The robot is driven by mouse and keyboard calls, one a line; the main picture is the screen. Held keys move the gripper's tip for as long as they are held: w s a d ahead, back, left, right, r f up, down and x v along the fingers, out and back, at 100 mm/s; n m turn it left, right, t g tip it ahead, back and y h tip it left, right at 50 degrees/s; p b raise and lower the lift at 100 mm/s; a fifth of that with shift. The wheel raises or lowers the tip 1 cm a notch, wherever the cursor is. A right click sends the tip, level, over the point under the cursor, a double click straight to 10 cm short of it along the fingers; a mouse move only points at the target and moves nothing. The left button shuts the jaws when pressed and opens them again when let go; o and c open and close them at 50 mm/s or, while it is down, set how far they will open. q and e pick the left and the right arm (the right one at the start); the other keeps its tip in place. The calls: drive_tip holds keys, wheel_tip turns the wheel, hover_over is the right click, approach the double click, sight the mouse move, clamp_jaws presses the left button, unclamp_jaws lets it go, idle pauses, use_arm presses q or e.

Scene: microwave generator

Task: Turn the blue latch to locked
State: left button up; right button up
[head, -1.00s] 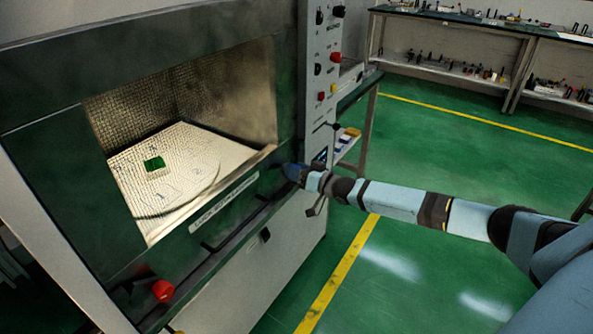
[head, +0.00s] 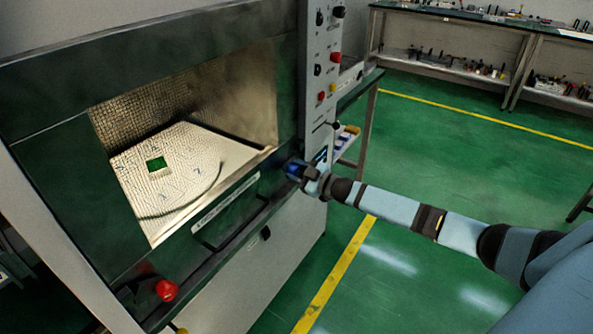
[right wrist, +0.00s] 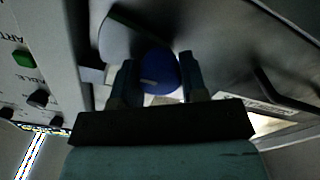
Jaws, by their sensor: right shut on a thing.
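The blue latch (head: 293,168) is on the right edge of the machine's dark front, beside the control column. In the right wrist view it shows as a round blue knob (right wrist: 159,71) between my fingers. My right gripper (head: 303,172) reaches it from the right and is shut on it; the gripper also shows in the right wrist view (right wrist: 157,75). The gripper hides part of the latch in the head view. I cannot read whether the latch is at locked. My left gripper is not in view.
A red knob (head: 166,290) is at the front's lower left. The control column (head: 318,80) rises just above the latch. Green floor to the right is mostly clear before a bench (head: 450,22).

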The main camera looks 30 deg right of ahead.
drive_tip(key=n, duration=0.3)
drive_tip(key=shift+n, duration=1.7)
drive_tip(key=o, duration=0.9)
drive_tip(key=shift+o, duration=0.2)
drive_tip(key=shift+s, duration=0.15)
